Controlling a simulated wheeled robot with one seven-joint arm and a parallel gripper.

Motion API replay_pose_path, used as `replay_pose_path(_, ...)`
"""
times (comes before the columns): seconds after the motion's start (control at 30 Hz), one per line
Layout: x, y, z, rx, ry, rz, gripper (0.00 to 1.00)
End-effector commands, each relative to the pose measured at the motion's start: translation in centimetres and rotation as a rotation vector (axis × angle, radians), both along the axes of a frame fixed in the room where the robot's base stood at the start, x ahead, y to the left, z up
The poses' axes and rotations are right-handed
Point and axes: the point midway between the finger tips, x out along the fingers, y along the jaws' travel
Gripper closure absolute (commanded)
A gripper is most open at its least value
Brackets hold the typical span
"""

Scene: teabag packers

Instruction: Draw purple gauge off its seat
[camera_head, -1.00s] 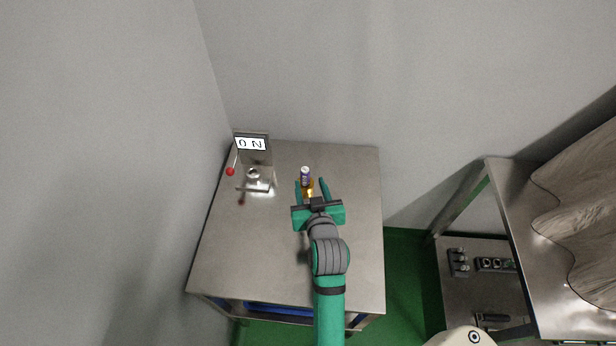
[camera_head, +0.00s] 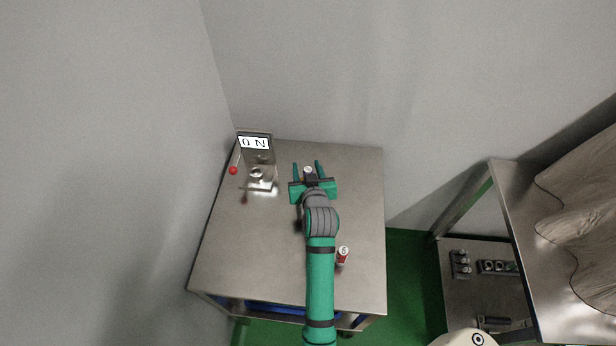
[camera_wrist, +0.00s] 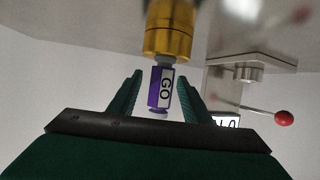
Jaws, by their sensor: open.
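The purple gauge (camera_wrist: 155,88) has a white label reading GO, and a brass seat (camera_wrist: 168,35) shows at one end of it in the wrist view. My gripper (camera_wrist: 160,73) is open, with one finger on each side of the gauge and a gap showing on both sides. In the head view my gripper (camera_head: 306,164) is over the back middle of the table, and only the pale end of the gauge (camera_head: 308,170) shows between its fingers. The seat is hidden there.
A metal force tester (camera_head: 257,165) with a display reading 0 N and a red-knobbed lever (camera_head: 233,171) stands to the left. A small red-and-white cylinder (camera_head: 343,255) is right of my arm. The steel table (camera_head: 240,250) is clear at front left.

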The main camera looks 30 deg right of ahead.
Motion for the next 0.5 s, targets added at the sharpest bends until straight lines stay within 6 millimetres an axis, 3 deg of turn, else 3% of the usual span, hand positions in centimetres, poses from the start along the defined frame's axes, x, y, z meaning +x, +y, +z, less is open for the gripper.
replay_pose_path(0.33, 0.79, -0.31, -0.38, 0.0, 0.001, 0.0, 0.55)
replay_pose_path(0.5, 0.78, -0.31, -0.38, 0.0, 0.001, 0.0, 0.94)
